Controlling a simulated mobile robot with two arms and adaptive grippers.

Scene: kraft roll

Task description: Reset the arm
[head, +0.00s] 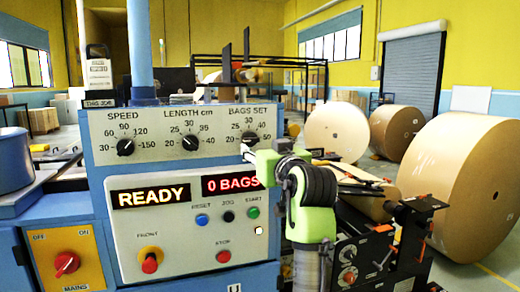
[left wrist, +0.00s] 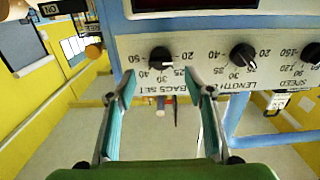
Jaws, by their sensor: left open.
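My left gripper (head: 248,152) is at the right end of the blue control panel, just below the BAGS SET knob (head: 249,137); its green wrist stands in front of the panel's right edge. In the left wrist view, turned upside down, the open jaws (left wrist: 160,80) point at the BAGS SET knob (left wrist: 162,57), one finger to each side and nothing held. I cannot tell whether they touch it. The LENGTH knob (head: 190,142) and SPEED knob (head: 125,147) are to the left. My right gripper is not in view.
Displays read READY (head: 151,194) and 0 BAGS (head: 232,184). Below are the blue RESET button (head: 202,219), black JOG (head: 228,216), green START (head: 253,212) and red STOP (head: 223,256). A red MAINS switch (head: 67,263) is lower left. Large paper rolls (head: 465,185) stand at right.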

